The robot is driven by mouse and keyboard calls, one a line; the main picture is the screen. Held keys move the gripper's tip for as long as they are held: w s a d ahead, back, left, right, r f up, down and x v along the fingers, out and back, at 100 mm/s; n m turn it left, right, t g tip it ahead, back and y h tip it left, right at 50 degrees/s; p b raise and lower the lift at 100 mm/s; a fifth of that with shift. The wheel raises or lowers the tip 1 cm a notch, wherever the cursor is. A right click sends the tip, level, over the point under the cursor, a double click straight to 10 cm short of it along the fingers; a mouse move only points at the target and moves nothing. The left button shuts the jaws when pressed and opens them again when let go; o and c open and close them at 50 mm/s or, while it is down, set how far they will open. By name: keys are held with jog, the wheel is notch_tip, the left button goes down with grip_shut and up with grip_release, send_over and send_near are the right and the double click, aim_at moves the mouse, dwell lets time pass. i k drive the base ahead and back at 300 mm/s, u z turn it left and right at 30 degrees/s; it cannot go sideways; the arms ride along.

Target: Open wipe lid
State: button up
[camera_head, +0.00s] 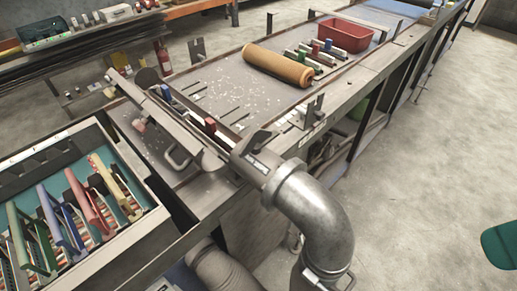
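I cannot make out a wipe container or its lid for certain in the head view. A dark green, partly cut-off object (501,246) shows at the right edge, over the floor; I cannot tell what it is. A dark green, see-through-looking box (43,33) stands on the far shelf at the upper left, too small to read. I cannot make out my gripper or its fingers anywhere in this view.
A long workbench (228,82) carries an orange-brown roll (277,66), a red tray (345,35) and small coloured tools. A thick metal elbow pipe (318,212) stands in front of it. An open case (14,188) holds coloured-handled brushes. Concrete floor (430,180) is clear at right.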

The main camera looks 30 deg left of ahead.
aim_at(205, 160)
jog(key=z, duration=0.45)
jog(key=k, duration=0.75)
jog(key=u, duration=1.75)
